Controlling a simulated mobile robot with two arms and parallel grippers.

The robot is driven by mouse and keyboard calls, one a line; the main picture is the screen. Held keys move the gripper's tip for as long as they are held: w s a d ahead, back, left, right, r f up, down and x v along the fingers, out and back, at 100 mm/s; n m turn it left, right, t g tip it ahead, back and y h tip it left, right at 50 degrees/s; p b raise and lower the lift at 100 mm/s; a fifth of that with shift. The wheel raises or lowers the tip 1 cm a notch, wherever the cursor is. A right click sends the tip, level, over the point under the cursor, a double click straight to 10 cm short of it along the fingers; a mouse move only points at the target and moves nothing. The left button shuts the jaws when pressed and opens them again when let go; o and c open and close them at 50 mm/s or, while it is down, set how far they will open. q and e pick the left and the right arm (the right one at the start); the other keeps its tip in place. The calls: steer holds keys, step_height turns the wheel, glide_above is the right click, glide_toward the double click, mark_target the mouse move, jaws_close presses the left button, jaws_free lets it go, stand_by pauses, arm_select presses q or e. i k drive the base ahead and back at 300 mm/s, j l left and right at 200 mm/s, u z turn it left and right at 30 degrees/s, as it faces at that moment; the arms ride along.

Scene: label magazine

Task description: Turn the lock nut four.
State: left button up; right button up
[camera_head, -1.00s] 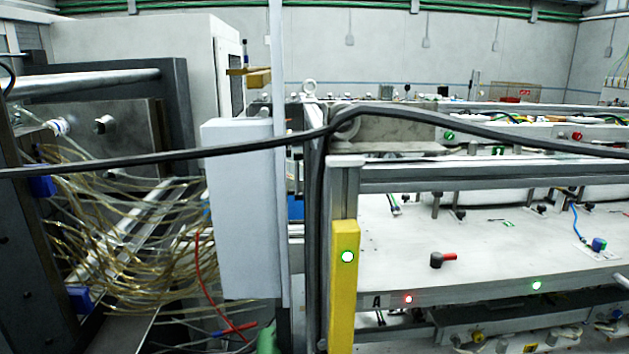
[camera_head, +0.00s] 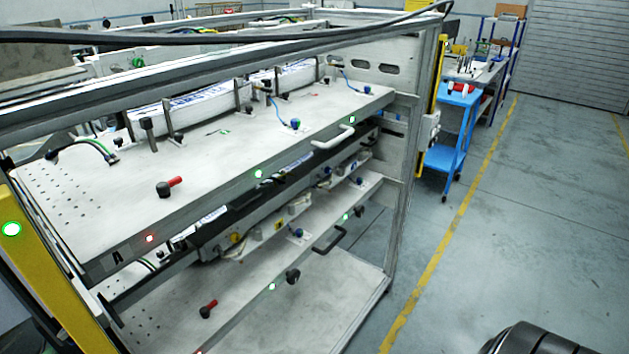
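The label magazine is a metal frame with an upper shelf (camera_head: 100,200) and a lower shelf (camera_head: 250,295). A black knob with a red lever (camera_head: 170,187) sits on the upper shelf, and a similar red-levered knob (camera_head: 208,309) is on the lower one. A round black knob (camera_head: 292,275) is at the lower shelf's front edge. Small black knobs and posts (camera_head: 148,130) stand farther back on the upper shelf. I cannot tell which part is lock nut four. Neither of my grippers is in view.
A white handle (camera_head: 334,137) and a black handle (camera_head: 330,240) stick out from the shelf fronts. Yellow posts (camera_head: 50,270) flank the frame. A blue cart (camera_head: 452,125) stands behind at the right. The grey floor (camera_head: 520,220) on the right is open.

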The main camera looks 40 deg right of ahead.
mark_target(218, 249)
steer(key=z, duration=1.15)
steer(key=i+l, duration=0.4)
steer(key=l, duration=0.2)
